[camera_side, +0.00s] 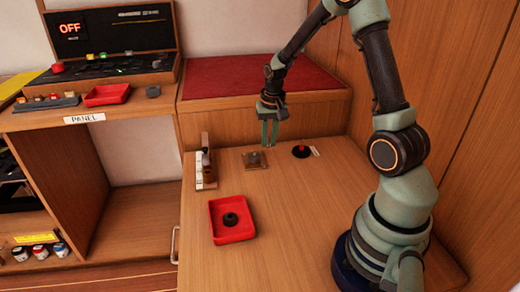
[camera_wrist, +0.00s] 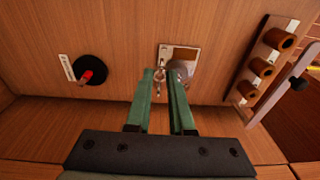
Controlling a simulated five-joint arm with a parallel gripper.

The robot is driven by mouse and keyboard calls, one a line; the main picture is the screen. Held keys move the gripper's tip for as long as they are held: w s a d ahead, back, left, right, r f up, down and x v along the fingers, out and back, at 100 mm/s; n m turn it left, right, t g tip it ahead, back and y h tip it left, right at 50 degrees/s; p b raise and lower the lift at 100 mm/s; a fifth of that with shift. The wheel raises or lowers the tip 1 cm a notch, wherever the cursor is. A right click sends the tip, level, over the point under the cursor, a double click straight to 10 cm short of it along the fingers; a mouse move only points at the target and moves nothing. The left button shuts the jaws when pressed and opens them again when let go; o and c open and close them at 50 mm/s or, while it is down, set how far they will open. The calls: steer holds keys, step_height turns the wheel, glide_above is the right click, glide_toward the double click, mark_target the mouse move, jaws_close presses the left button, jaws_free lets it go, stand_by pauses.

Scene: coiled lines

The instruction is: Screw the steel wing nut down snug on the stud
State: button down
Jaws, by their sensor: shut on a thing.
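A small plate (camera_side: 255,160) lies flat on the wooden bench top and also shows in the wrist view (camera_wrist: 188,51). A round grey shape shows at its near edge, partly behind a finger. My gripper (camera_side: 270,146) is just above and beside the plate, pointing down. In the wrist view my gripper (camera_wrist: 166,78) has its two green fingers close together, shut on a small shiny metal piece, the steel wing nut (camera_wrist: 160,76). The fingers hide part of it. The stud is not clear, and I cannot tell whether the nut sits on it.
A black disc with a red knob (camera_side: 301,151) is right of the plate. A wooden holder (camera_side: 206,168) with brown cylinders stands left. A red tray (camera_side: 216,236) holds a black round part. A raised red-topped step (camera_side: 258,78) is behind.

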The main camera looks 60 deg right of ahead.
mark_target(255, 152)
steer(key=w+r, duration=0.2)
steer(key=w, duration=0.1)
steer(key=w+r, duration=0.1)
steer(key=w, duration=0.1)
steer(key=shift+a, duration=0.15)
steer(key=shift+f, duration=2.9)
steer(key=shift+f, duration=0.6)
steer(key=shift+f, duration=0.2)
steer(key=m, duration=0.8)
steer(key=shift+a+m, duration=0.1)
steer(key=shift+m, duration=0.3)
steer(key=shift+c, duration=1.3)
jaws_free()
